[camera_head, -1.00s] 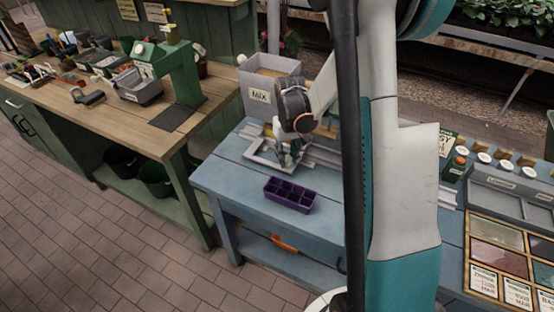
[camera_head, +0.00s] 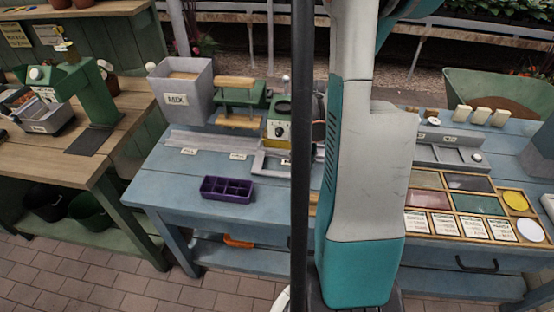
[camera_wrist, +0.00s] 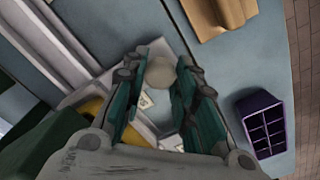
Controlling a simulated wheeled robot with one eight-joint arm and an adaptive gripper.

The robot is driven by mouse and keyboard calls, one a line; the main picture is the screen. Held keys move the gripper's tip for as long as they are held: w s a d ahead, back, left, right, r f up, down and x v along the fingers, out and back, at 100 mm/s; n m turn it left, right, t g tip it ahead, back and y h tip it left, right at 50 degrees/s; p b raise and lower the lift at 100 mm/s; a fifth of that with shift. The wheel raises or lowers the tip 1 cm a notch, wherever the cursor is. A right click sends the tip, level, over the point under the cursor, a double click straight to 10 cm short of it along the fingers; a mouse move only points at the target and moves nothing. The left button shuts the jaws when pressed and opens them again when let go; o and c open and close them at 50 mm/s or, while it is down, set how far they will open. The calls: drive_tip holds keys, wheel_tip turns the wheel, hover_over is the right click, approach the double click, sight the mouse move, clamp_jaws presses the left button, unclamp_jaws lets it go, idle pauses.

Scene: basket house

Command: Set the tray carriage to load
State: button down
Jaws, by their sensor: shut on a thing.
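The tray carriage, a pale grey open frame (camera_head: 262,165), sits on the grey rail (camera_head: 205,142) on the blue bench, at the right of the labelled stretch in the head view. In the wrist view its pale round knob (camera_wrist: 160,75) is between the fingers of my gripper (camera_wrist: 160,67), which is shut on it. In the head view my arm and a dark post hide the fingers and the carriage's right side. Small white labels (camera_head: 189,152) and (camera_head: 238,156) line the rail's front; their words are too small to read.
A purple compartment tray (camera_head: 227,189) lies in front of the rail; it also shows in the wrist view (camera_wrist: 265,123). A grey MIX bin (camera_head: 180,90), a green stand with wooden bars (camera_head: 237,103) and a yellowish dial box (camera_head: 279,130) stand behind the rail.

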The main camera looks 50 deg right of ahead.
drive_tip(key=s+d, duration=0.4)
drive_tip(key=s, duration=0.2)
drive_tip(key=s+d, duration=0.4)
drive_tip(key=s, duration=0.3)
drive_tip(key=s+d, duration=0.5)
drive_tip(key=s, duration=0.2)
drive_tip(key=shift+b, duration=0.4)
drive_tip(key=shift+d, duration=0.1)
drive_tip(key=c, duration=1.3)
unclamp_jaws()
drive_tip(key=shift+s+d, duration=0.1)
drive_tip(key=shift+s, duration=0.05)
drive_tip(key=shift+r, duration=0.55)
wheel_tip(320, 180, up, 11)
drive_tip(key=shift+f, duration=0.1)
